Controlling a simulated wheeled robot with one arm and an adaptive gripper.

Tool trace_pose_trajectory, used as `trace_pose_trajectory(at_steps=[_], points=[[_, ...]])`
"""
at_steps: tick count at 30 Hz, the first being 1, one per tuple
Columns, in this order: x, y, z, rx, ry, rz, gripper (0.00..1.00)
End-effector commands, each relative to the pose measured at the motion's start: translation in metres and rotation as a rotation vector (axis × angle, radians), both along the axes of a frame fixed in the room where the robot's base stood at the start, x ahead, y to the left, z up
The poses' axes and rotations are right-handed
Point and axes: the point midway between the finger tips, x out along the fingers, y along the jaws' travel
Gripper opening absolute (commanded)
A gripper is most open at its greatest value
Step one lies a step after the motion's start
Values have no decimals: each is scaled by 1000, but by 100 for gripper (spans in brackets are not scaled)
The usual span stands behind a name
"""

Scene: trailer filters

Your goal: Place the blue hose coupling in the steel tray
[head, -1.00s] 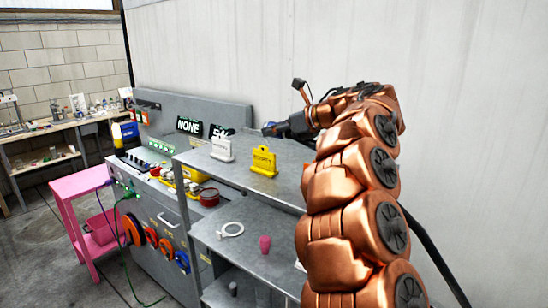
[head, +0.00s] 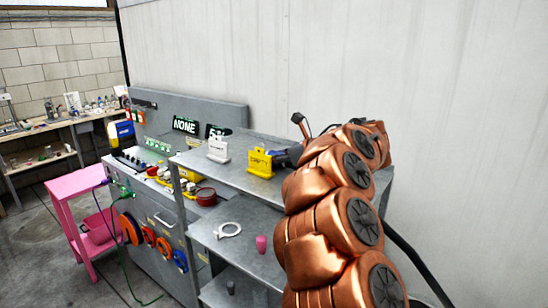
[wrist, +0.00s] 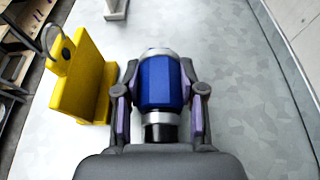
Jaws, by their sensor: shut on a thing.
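The blue hose coupling (wrist: 160,82) shows in the wrist view as a blue cylinder with silver collars and a black end. My gripper (wrist: 160,68) is shut on it, one finger on each side. The coupling is over or on the grey metal top shelf (wrist: 240,110); I cannot tell whether it touches. I cannot identify a separate steel tray in either view.
Lower shelves hold a white ring (head: 228,230) and a pink cup (head: 262,244). A plain wall (head: 440,90) rises behind the shelf.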

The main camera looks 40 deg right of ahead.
Motion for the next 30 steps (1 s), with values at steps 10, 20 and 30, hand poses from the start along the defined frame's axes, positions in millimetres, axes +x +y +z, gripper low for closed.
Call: trace_pose_trajectory(at_steps=[10,20,30], points=[[0,0,-4,0,-1,0,0],[0,0,-2,0,0,0,65],[0,0,3,0,-1,0,65]])
